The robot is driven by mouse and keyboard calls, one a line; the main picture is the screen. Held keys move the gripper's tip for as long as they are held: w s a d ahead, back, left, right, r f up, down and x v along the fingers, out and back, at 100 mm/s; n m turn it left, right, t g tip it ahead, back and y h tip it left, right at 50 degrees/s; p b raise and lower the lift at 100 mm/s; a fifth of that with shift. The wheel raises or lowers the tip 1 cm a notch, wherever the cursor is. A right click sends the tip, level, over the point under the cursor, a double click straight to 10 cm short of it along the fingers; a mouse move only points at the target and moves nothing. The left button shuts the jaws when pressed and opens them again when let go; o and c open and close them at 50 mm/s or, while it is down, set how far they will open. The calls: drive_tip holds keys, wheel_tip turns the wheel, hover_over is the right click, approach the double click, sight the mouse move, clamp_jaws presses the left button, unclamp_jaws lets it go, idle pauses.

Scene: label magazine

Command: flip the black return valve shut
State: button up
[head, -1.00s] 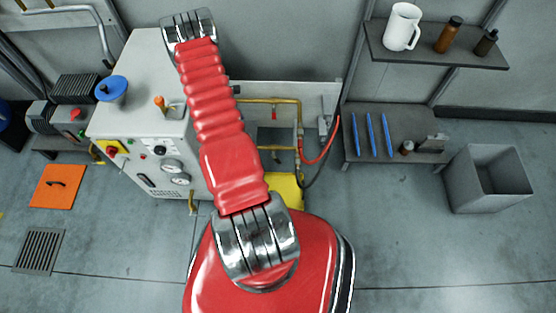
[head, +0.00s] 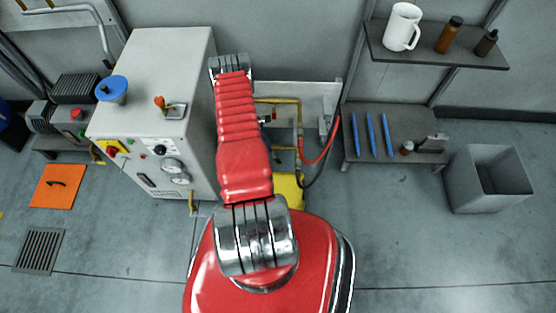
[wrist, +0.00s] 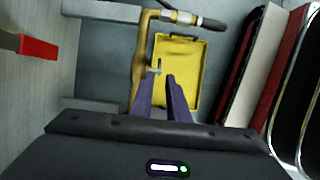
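I cannot make out the black return valve for certain in either view. In the wrist view, a brass pipe (wrist: 142,62) with a silver fitting (wrist: 180,17) runs past my gripper (wrist: 162,77). Its two dark purple fingers are parted, with a narrow gap and nothing seen between them. A small silver stub (wrist: 156,66) shows close by the left fingertip; I cannot tell if they touch. In the head view, the brass pipework (head: 298,125) stands right of my arm, which hides part of it and my gripper.
A yellow tray (wrist: 187,62) lies beyond the fingers. A red block (wrist: 37,47) is at the left of the wrist view. In the head view, a grey cabinet (head: 160,75) stands left of my arm. A shelf (head: 375,150) and grey bin (head: 485,180) are at the right.

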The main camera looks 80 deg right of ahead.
sight(278, 159)
drive_tip(key=shift+f, duration=0.1)
drive_tip(key=shift+x, duration=6.8)
drive_tip(key=shift+s, duration=0.15)
drive_tip(key=shift+c, duration=0.2)
clamp_jaws()
